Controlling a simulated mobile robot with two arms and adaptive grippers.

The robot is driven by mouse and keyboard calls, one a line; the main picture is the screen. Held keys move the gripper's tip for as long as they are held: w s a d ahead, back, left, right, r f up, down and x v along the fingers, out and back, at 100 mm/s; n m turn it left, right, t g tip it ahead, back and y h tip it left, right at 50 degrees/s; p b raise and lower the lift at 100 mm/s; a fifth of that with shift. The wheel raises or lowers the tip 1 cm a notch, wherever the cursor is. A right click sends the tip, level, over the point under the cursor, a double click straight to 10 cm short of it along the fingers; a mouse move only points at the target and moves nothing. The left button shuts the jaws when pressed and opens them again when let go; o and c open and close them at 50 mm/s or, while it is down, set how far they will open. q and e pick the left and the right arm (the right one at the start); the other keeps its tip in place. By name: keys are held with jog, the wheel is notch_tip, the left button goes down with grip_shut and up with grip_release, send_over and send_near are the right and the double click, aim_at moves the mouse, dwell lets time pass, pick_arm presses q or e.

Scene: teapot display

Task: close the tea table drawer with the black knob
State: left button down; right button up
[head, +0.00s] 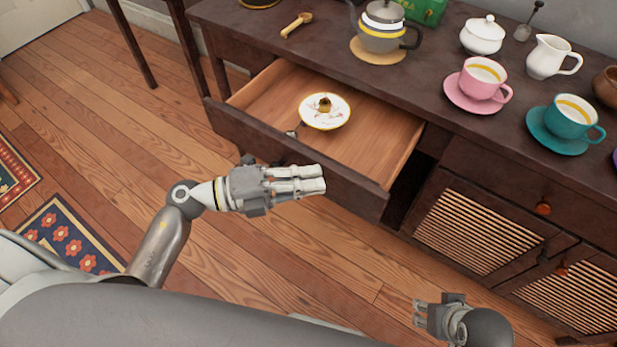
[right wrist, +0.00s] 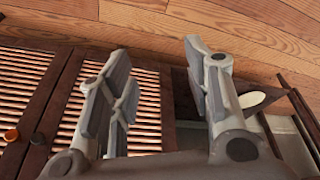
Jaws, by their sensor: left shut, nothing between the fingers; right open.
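The tea table drawer (head: 375,203) is pulled well out of the dark tea table (head: 330,42) in the head view. A white plate (head: 338,119) with a small brown treat (head: 324,104) lies inside it. My left gripper (head: 318,178) is shut and empty, with its fingers in front of the drawer's front panel. I cannot tell whether they touch it. The drawer's black knob cannot be made out clearly; the left hand covers part of the front. My right gripper (head: 420,312) is low, away from the drawer, and open and empty in the right wrist view (right wrist: 158,62).
On the tabletop are a grey teapot (head: 384,38), a pink cup (head: 482,80), a teal cup (head: 570,124), a white sugar bowl (head: 482,36) and a creamer (head: 550,58). Slatted doors (head: 470,228) are below. An orange knob (head: 543,208) marks another drawer.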

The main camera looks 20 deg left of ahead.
pick_arm(q)
jog(key=shift+w, duration=0.35)
jog(key=w+d, duration=0.1)
jog(key=w, duration=0.1)
jog(key=w+p, duration=0.1)
jog(key=w, duration=0.2)
jog(key=w+d, duration=0.1)
jog(key=w, duration=0.2)
jog(key=shift+d+r, duration=0.1)
jog(key=shift+d, duration=0.25)
jog(key=w+d, duration=0.1)
jog(key=w, duration=0.4)
jog(key=w+d, duration=0.1)
jog(key=w, duration=0.2)
jog(key=shift+d+b, duration=0.3)
jog(key=shift+d, duration=0.05)
jog(key=shift+w+d, duration=0.15)
jog(key=shift+w, duration=0.4)
pick_arm(e)
jog(key=shift+w+f, duration=0.1)
jog(key=shift+f, duration=0.65)
